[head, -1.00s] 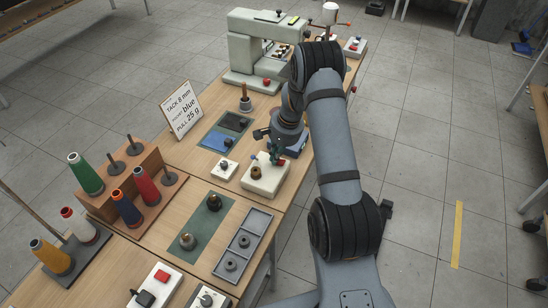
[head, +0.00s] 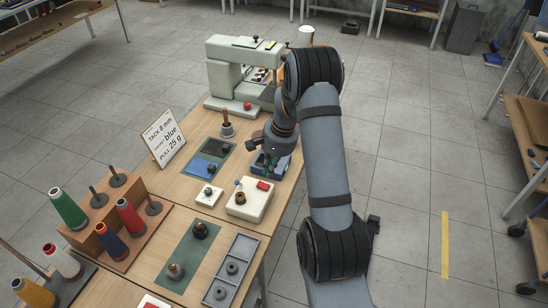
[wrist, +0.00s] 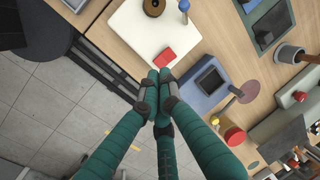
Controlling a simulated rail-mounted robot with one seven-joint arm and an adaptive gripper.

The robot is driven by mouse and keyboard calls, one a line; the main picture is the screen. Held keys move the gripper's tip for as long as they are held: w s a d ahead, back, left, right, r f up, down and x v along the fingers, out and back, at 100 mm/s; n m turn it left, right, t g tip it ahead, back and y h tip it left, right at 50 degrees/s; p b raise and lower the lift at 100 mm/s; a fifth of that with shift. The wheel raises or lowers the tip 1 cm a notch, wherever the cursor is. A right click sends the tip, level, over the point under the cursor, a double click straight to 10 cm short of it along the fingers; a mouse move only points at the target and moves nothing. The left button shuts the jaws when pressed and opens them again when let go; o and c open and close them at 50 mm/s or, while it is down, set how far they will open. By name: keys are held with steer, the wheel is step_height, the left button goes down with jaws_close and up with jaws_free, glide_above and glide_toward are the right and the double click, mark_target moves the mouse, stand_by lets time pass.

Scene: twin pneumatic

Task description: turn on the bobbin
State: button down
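A cream winder box (head: 252,208) stands on the near-right part of the far table. On its top are a red switch (head: 264,186), a dark brown bobbin (head: 240,198) and a small blue-knobbed lever (head: 238,183). My gripper (head: 267,166) is just beyond the box's back edge. In the wrist view its green fingers (wrist: 160,78) meet at the tips, with nothing seen between them. The tips appear close to the red switch (wrist: 165,58) but beside it; contact cannot be told. The bobbin (wrist: 154,7) and blue knob (wrist: 184,5) also show there.
A blue-grey device (wrist: 208,82) stands close beside the box. A small white button box (head: 208,195) is to its left. A grey compartment tray (head: 232,268) and green mat (head: 190,250) lie in front. A thread rack (head: 105,225) stands left.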

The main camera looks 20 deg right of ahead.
steer(key=v, duration=0.6)
steer(key=shift+d+b, duration=0.25)
steer(key=shift+b, duration=0.05)
steer(key=shift+s, duration=0.1)
steer(key=w+d+f+t+b, duration=0.25)
steer(key=d+f+b, duration=0.25)
steer(key=b, duration=0.7)
steer(key=s+a+r+g+y, duration=0.1)
steer(key=a+r, duration=0.2)
steer(key=r, duration=0.2)
steer(key=shift+s+a+r+g+p, duration=0.2)
steer(key=shift+s+a+g+p, duration=0.15)
steer(key=shift+a, duration=0.05)
